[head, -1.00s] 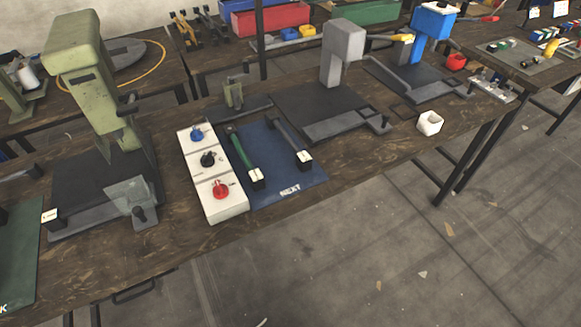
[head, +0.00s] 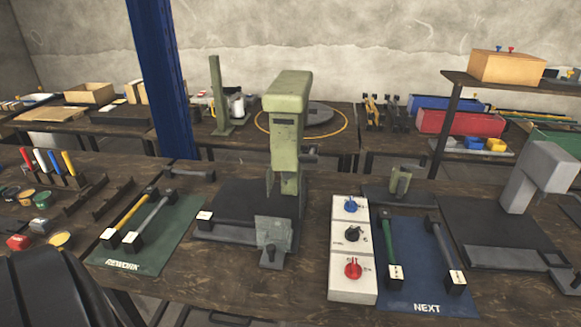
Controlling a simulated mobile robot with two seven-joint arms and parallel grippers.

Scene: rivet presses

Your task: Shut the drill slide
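A green press or drill stand (head: 290,130) stands upright near the middle of the bench. At its foot lies a dark base (head: 232,210) with a low front rail. A grey plate with a small knob (head: 273,237) sits at the front right of this base and looks like a slide; I cannot tell whether it is fully in or out. A grey press (head: 535,175) with a dark base and front bar stands at the right, cut by the edge. No label marks either one as the drill. Neither of my grippers is in view.
A white control box (head: 352,268) with blue, black and red knobs stands right of the green press. A blue NEXT mat (head: 425,290) and green REWORK mat (head: 150,255) hold hammer-like tools. A blue post (head: 160,80) rises behind. Paint pots (head: 42,228) are at left.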

